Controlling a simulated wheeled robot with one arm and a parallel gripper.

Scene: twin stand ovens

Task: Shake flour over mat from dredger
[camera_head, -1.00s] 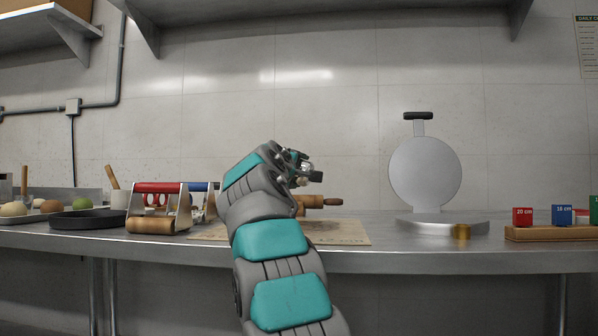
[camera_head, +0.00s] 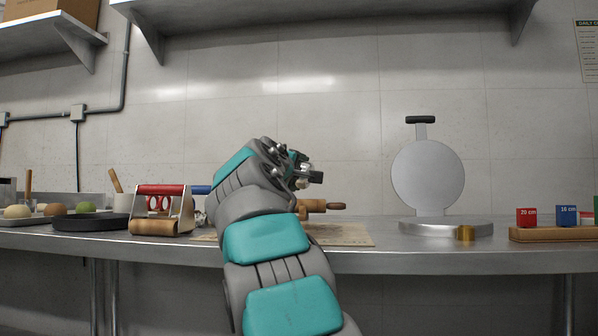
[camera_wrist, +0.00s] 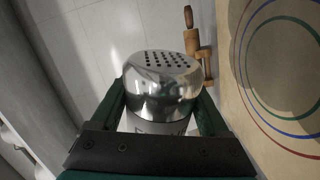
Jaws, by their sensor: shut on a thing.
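My gripper (camera_wrist: 160,122) is shut on the dredger (camera_wrist: 158,92), a shiny steel shaker with a perforated lid, seen between the fingers in the wrist view. The lid holes face away from my wrist. In the head view my arm hides most of the dredger and gripper. The mat (camera_head: 345,236) is tan and lies flat on the counter behind my arm. In the wrist view the mat (camera_wrist: 236,60) is at the right, with red, green and blue rings. The dredger appears to its left in that view. No falling flour can be made out.
A wooden rolling pin (camera_head: 320,205) sits by the mat. A round press with a raised plate (camera_head: 428,175) stands to the right, with a brass cylinder (camera_head: 466,233) in front. A red-handled tool (camera_head: 160,210) and dark pan (camera_head: 92,222) are left.

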